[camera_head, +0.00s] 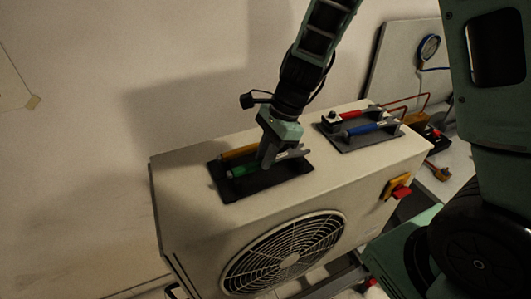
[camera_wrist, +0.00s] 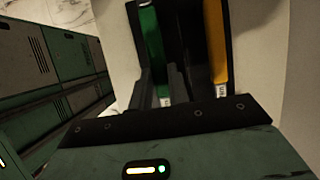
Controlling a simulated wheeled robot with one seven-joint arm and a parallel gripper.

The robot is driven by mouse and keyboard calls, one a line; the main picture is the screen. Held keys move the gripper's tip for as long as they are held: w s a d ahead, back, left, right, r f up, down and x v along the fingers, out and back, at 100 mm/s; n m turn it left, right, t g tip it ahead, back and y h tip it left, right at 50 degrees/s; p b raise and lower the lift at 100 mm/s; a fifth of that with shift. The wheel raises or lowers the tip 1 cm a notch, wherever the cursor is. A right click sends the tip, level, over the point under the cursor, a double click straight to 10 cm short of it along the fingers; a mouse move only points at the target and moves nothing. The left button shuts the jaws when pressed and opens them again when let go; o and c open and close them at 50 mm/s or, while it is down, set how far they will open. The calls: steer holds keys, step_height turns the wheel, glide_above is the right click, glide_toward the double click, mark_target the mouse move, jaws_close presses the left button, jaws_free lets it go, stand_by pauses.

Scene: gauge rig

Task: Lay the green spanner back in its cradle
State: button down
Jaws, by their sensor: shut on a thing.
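The green spanner (camera_head: 243,170) is over the near side of a black cradle tray (camera_head: 262,188) on top of a beige fan unit. My gripper (camera_head: 268,162) points down and is shut on it, toward the right of its green handle. The green handle also shows in the wrist view (camera_wrist: 150,38), running up from between the fingers. An orange-handled spanner (camera_head: 238,152) lies beside it in the same tray, parallel to it. The fingers hide the spanner's middle, so I cannot tell whether it rests on the tray or hangs just above.
A second tray (camera_head: 362,137) at the right holds a red-handled tool (camera_head: 350,115) and a blue-handled tool (camera_head: 366,129). A red switch (camera_head: 401,192) sits on the unit's side. A gauge (camera_head: 429,47) stands at the back right. The unit's top is bare between the trays.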

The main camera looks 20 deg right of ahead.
steer(key=shift+f+b, duration=0.65)
steer(key=shift+f, duration=0.15)
stand_by(0.4)
steer(key=c, duration=1.3)
jaws_free()
steer(key=shift+o, duration=0.2)
steer(key=b+v, duration=0.1)
steer(key=v, duration=1.6)
steer(key=shift+r+b, duration=0.25)
steer(key=shift+b, duration=0.1)
steer(key=s+a+f+n+h+b, duration=0.1)
steer(key=s+a+f+n, duration=0.3)
steer(key=n, duration=0.4)
steer(key=s+a+f+n+h+b, duration=0.1)
steer(key=s+a+f+n+b, duration=0.3)
steer(key=s+f+n, duration=0.3)
steer(key=s+a+f+n+h+b, duration=0.2)
steer(key=s+a+f+n, duration=0.3)
steer(key=s+n, duration=0.4)
steer(key=shift+s+f+n+b, duration=0.2)
steer(key=shift+n+b, duration=0.1)
steer(key=shift+n, duration=0.4)
